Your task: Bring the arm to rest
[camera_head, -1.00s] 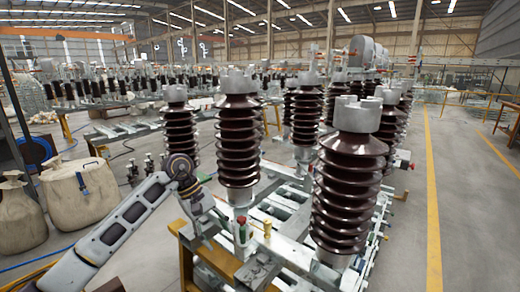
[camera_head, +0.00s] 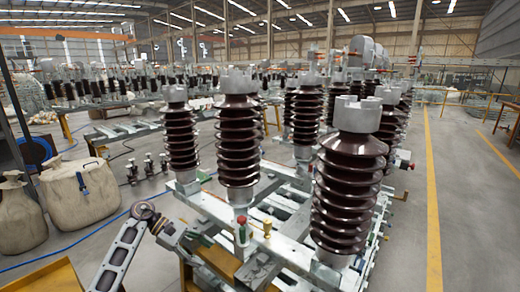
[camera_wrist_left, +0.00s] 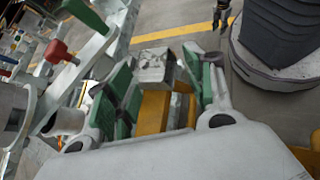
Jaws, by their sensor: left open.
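My left arm (camera_head: 122,252) comes in from the lower left of the head view. Its wrist bends right, and the left gripper (camera_head: 203,240) is near the front left corner of the metal isolator frame (camera_head: 290,248). In the left wrist view the left gripper (camera_wrist_left: 158,68) has its green-padded fingers apart, with nothing held between them. Behind the gap show a grey block end and a yellow support. Whether the fingers touch the frame cannot be told.
Tall brown ribbed insulators (camera_head: 238,145) stand on the frame, the nearest (camera_head: 350,190) at right. A red-capped part (camera_head: 241,232) stands on its front edge. Beige sacks (camera_head: 80,195) stand at left, a yellow piece (camera_head: 45,278) at lower left. Floor right of the yellow line is clear.

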